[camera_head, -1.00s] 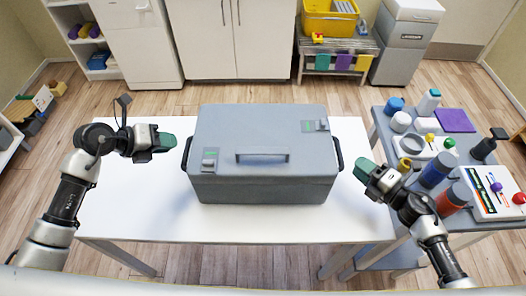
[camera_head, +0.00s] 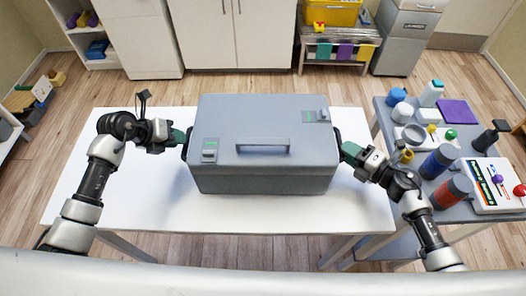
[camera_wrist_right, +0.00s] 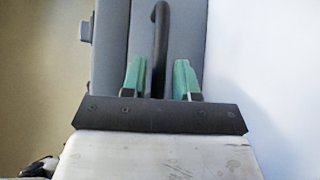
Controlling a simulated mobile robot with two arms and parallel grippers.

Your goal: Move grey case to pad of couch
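The grey case (camera_head: 264,172) stands upright on the white table (camera_head: 120,210), lid closed, with a grey handle on top and a latch near each end. My left gripper (camera_head: 180,138) is at the case's left side handle; its fingertips meet the case side, and whether they are closed is hidden. My right gripper (camera_head: 347,152) is at the right side handle. In the right wrist view its two green fingers (camera_wrist_right: 159,80) stand apart, one on each side of the black side handle (camera_wrist_right: 160,40), with gaps. I cannot identify the couch pad in these views.
White cabinets (camera_head: 235,40) and a low rack with a yellow bin (camera_head: 330,12) stand behind. The white table's front strip is bare.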

